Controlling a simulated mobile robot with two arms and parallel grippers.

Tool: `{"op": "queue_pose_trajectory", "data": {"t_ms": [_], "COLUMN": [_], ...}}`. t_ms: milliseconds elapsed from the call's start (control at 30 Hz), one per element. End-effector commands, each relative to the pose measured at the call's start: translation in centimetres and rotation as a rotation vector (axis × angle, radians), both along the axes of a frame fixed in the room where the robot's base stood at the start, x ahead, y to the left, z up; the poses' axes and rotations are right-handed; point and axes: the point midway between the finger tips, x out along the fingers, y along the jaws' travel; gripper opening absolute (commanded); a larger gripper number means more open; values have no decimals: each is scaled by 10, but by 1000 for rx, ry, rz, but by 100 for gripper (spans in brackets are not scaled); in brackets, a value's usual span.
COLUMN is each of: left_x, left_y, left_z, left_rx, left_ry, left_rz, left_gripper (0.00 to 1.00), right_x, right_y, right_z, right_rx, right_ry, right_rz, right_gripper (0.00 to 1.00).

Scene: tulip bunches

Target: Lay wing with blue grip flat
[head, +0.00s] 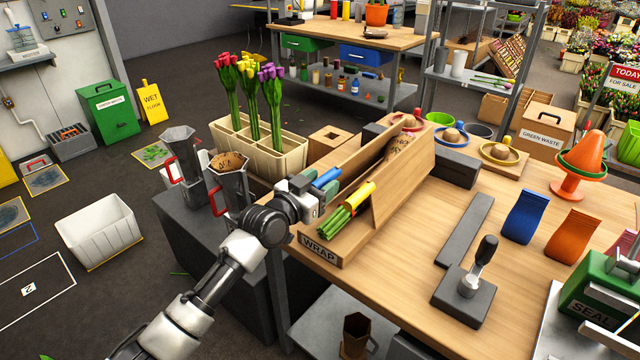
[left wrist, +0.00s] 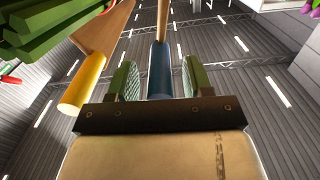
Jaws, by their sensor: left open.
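The wrap stand (head: 322,250), labelled WRAP, sits on the wooden table with its two wooden wings raised. The wing with the blue grip (head: 352,150) is the left one; its blue grip (head: 327,178) points toward my left gripper. The other wing (head: 405,185) slopes up on the right, near a yellow grip (head: 358,196). My left gripper (head: 322,183) is open, its green-padded fingers on either side of the blue grip. In the left wrist view the blue grip (left wrist: 160,72) stands between the fingers, with the yellow grip (left wrist: 84,85) to the left. My right gripper is not in view.
Green stems (head: 340,222) and a brown wrapped piece (head: 398,147) lie between the wings. A cream tulip holder (head: 285,165) and metal jugs (head: 228,180) stand to the left. A lever tool (head: 468,290) stands right of the stand.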

Motion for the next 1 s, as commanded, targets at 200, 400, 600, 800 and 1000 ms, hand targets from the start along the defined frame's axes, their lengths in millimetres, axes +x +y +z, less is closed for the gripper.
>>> {"op": "queue_pose_trajectory", "data": {"t_ms": [200,400,600,800,1000], "left_x": [0,0,0,0,4], "left_y": [0,0,0,1,6], "left_z": [0,0,0,-1,-1], "left_rx": [0,1,1,-3,-46], "left_ry": [0,1,1,4,36], "left_rz": [0,0,0,1,1], "left_gripper": [51,23,0,0,0], "right_x": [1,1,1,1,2], "right_y": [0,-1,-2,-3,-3], "right_z": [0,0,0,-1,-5], "right_rx": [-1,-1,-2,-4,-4], "right_ry": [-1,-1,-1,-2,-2], "right_rz": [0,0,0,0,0], "right_gripper": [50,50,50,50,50]}}
